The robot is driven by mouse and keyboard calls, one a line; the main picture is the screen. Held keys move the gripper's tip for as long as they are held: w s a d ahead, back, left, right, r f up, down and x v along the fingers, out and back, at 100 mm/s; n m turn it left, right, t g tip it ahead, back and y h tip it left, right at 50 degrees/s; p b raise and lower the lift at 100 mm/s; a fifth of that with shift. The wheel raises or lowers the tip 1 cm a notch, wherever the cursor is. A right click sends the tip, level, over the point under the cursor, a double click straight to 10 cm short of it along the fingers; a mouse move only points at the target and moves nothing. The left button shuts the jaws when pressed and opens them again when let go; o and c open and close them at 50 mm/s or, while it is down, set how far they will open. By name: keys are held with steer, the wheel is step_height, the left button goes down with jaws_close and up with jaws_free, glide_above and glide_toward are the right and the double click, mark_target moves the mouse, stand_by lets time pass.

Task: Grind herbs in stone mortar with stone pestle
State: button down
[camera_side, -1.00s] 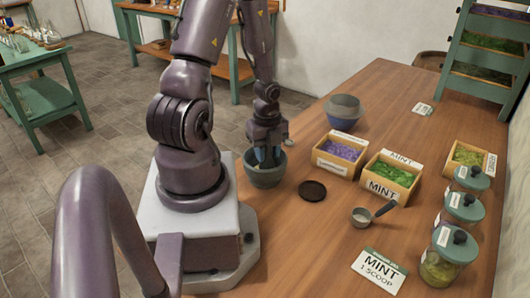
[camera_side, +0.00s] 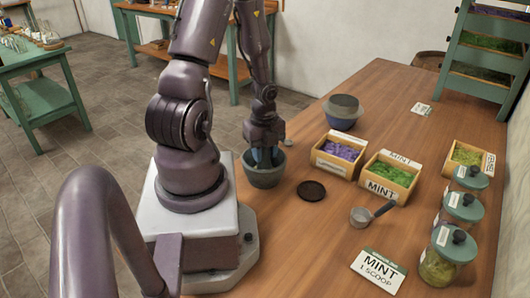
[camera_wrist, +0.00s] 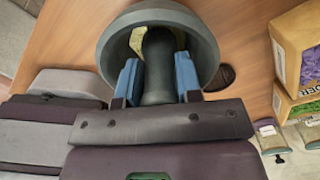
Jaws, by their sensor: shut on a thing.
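The grey-green stone mortar (camera_side: 262,178) stands on the wooden table just right of my base. It also shows at the top of the wrist view (camera_wrist: 207,42). My gripper (camera_side: 265,154) points down into the mortar's mouth. In the wrist view its two blue fingers (camera_wrist: 157,78) are shut on the dark stone pestle (camera_wrist: 157,62). The pestle's lower end is inside the bowl. Whether it touches the bottom is hidden.
A crate of green mint (camera_side: 389,177) and a crate of purple herb (camera_side: 339,155) stand to the right. A metal scoop (camera_side: 364,216), a dark round disc (camera_side: 311,191), a mint card (camera_side: 379,270) and a blue-grey bowl (camera_side: 343,114) lie around. Lidded jars (camera_side: 450,258) line the right edge.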

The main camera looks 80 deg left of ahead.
steer(key=shift+s+a, duration=0.2)
steer(key=shift+d, duration=0.75)
steer(key=shift+w+a, duration=0.45)
steer(key=shift+a, duration=0.2)
steer(key=shift+s+d, duration=0.25)
steer(key=shift+s, duration=0.4)
steer(key=shift+w+d, duration=0.3)
steer(key=shift+w, duration=0.4)
steer(key=shift+s+a, duration=0.45)
steer(key=shift+a, duration=0.2)
